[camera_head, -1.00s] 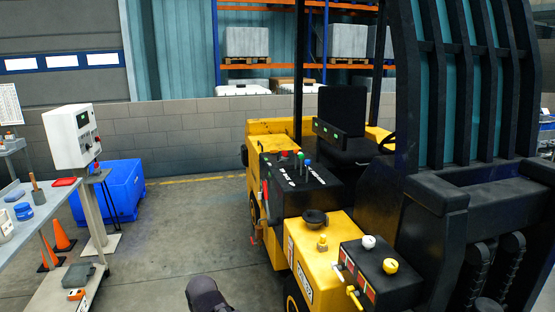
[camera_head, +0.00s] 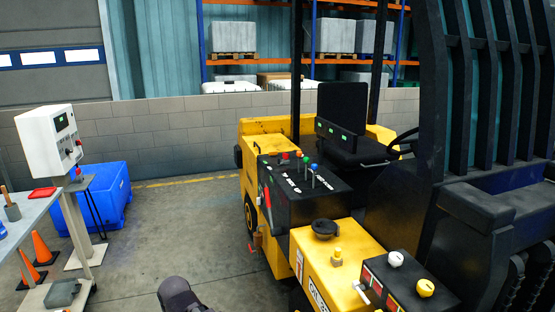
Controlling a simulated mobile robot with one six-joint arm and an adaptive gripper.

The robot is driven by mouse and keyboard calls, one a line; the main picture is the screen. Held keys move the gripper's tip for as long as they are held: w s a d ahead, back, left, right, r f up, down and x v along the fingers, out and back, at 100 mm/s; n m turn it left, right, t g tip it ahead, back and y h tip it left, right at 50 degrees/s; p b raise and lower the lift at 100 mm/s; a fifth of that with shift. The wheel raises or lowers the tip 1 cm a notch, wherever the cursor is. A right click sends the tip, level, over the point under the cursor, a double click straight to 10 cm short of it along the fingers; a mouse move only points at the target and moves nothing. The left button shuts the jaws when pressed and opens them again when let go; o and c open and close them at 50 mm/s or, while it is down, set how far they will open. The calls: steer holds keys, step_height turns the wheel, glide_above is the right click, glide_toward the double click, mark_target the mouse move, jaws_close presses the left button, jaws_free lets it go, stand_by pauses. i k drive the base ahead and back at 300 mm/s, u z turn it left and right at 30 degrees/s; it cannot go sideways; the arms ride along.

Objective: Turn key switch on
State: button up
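I cannot tell for certain which part is the key switch. On the yellow forklift (camera_head: 275,126), a yellow cover carries a small yellow knob (camera_head: 337,257) and a black round cap (camera_head: 325,228). A black panel in front of it carries a white knob (camera_head: 395,259) and a yellow knob (camera_head: 425,288). A black lever console (camera_head: 290,190) with coloured knobs lies behind. A white control box (camera_head: 45,142) on a stand at left has a screen and small buttons. A dark rounded part, apparently of my arm, shows at the bottom edge. My gripper's fingers are not in view.
A blue bin (camera_head: 110,192) stands behind the control box stand. Orange cones (camera_head: 42,248) and a grey table (camera_head: 25,214) are at the left. The concrete floor (camera_head: 190,225) between stand and forklift is clear. A block wall (camera_head: 170,135) closes the back.

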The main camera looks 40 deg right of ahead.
mark_target(283, 161)
steer(key=i, duration=1.65)
steer(key=z, duration=0.75)
steer(key=i, duration=0.55)
steer(key=z, duration=0.8)
steer(key=i, duration=0.65)
steer(key=z, duration=0.35)
